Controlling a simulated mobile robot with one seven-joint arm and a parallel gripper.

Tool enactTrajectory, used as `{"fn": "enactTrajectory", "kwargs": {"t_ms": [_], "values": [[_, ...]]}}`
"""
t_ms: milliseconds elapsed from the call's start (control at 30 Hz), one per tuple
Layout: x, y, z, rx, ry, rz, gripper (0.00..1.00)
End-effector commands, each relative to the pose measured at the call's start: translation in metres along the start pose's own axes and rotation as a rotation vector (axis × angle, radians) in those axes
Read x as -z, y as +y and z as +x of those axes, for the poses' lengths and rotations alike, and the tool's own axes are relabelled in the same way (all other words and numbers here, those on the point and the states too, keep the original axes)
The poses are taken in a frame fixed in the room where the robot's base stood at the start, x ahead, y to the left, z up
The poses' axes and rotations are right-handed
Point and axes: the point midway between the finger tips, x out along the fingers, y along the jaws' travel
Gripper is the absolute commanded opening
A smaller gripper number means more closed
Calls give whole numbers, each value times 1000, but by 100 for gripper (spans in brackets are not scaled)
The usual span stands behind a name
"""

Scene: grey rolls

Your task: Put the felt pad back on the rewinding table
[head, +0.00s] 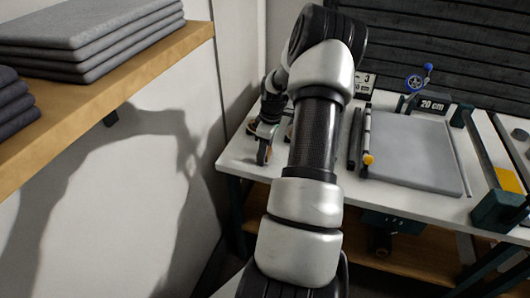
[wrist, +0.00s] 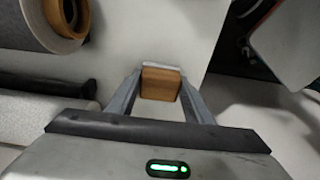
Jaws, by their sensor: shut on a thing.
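My gripper (wrist: 160,95) is shut on a small orange-brown wooden block with a thin pale layer along its far side, which I take to be the felt pad (wrist: 160,84). The block sits between the two fingertips in the wrist view. In the head view my gripper (head: 263,150) is at the left end of the white-topped rewinding table (head: 238,158). The block cannot be made out clearly there. The pale tabletop (wrist: 150,30) shows beyond the block in the wrist view; I cannot tell whether the block touches it.
A grey roll with a brown core (wrist: 52,12) lies close left of my gripper. A wooden shelf (head: 120,88) with folded grey cloth is on the left wall.

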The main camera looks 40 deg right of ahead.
Motion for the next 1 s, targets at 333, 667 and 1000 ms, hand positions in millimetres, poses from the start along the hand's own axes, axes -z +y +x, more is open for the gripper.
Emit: {"fn": "enactTrajectory", "kwargs": {"t_ms": [333, 667, 1000], "values": [[0, 0, 3, -1, 0, 1, 50], [0, 0, 2, -1, 0, 1, 65], [0, 1, -38, -5, 1, 3, 65]]}}
